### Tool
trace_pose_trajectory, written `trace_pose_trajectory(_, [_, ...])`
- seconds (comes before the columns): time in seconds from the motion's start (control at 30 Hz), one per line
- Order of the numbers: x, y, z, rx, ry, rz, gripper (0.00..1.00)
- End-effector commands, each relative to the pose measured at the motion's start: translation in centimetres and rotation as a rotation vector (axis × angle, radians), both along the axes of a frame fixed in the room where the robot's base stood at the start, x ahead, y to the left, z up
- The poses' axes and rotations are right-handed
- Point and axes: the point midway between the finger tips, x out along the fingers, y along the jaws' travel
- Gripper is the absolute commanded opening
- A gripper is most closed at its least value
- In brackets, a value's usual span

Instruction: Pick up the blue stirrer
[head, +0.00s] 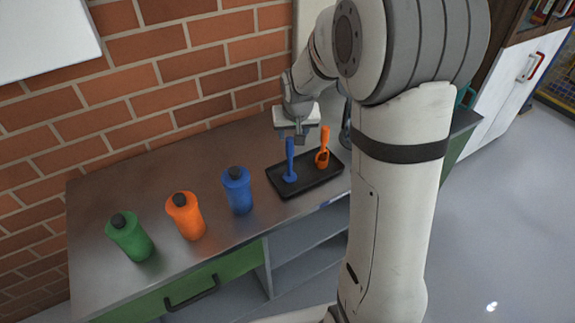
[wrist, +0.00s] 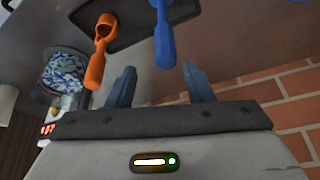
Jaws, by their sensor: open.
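The blue stirrer (head: 290,162) stands upright with its wide end down on a black tray (head: 308,184). An orange scoop-like tool (head: 323,150) stands to its right on the same tray. My gripper (head: 300,136) is above and behind the tray, near the top of the blue stirrer. In the wrist view my gripper (wrist: 158,80) shows two separate fingers, open and empty. The blue stirrer (wrist: 165,38) shows beyond the fingertips, between them and nearer the right one. The orange tool (wrist: 98,55) is beyond the left finger. I see no contact with either tool.
A blue bottle (head: 238,190), an orange bottle (head: 186,216) and a green bottle (head: 130,237) stand left of the tray on the metal counter (head: 90,212). A brick wall (head: 165,68) runs behind it. The counter's back left is clear.

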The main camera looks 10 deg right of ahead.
Motion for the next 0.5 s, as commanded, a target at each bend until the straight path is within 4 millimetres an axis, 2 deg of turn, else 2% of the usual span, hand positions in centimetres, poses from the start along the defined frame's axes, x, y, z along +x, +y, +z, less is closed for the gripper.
trace_pose_trajectory(0.5, [1.7, 0.7, -5.7, 0.0, 0.003, 0.001, 0.47])
